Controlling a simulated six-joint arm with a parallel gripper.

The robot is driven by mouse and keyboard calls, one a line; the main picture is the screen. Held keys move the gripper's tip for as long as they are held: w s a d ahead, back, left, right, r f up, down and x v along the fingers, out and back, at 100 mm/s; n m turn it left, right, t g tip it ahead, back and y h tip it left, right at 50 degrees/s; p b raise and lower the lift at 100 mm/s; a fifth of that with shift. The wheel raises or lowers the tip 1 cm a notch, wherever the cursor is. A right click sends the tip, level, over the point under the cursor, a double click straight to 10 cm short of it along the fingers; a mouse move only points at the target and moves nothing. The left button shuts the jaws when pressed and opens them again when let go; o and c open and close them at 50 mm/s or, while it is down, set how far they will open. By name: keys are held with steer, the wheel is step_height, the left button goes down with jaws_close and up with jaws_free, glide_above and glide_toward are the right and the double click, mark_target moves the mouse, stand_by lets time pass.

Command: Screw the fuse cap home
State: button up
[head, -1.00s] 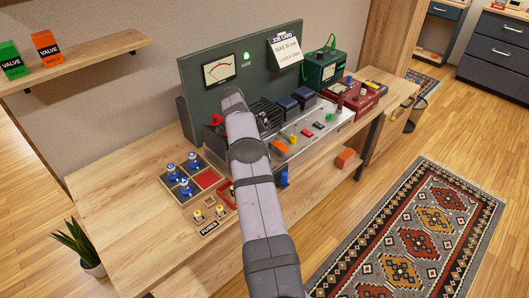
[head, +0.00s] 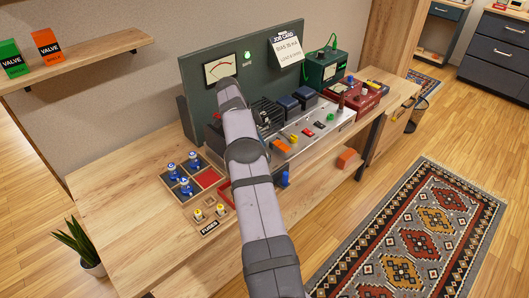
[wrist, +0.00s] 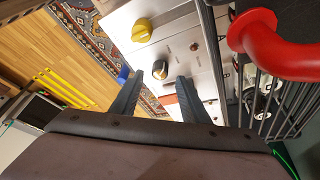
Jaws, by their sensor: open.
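My gripper (wrist: 158,80) is open in the wrist view, its two dark fingers apart. A round black cap with a pale tan top (wrist: 160,69) shows between and just past the fingertips, on the metal amp chassis (wrist: 178,50). It looks like the fuse cap, but I cannot be sure. I cannot tell whether the fingers touch it or how far in it sits. In the head view my arm hides the gripper and that part of the chassis (head: 318,141).
A yellow knob (wrist: 141,30) stands beyond the cap. A thick red curved part (wrist: 275,45) is close on the right, near dark bars. In the head view, a fuse tray (head: 209,228) and blue-topped valves (head: 185,187) lie left of my arm. The bench's left end is clear.

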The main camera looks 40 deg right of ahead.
steer(key=shift+p+v, duration=0.95)
steer(key=shift+v, duration=1.15)
steer(key=shift+d, duration=0.1)
steer(key=shift+c, duration=0.2)
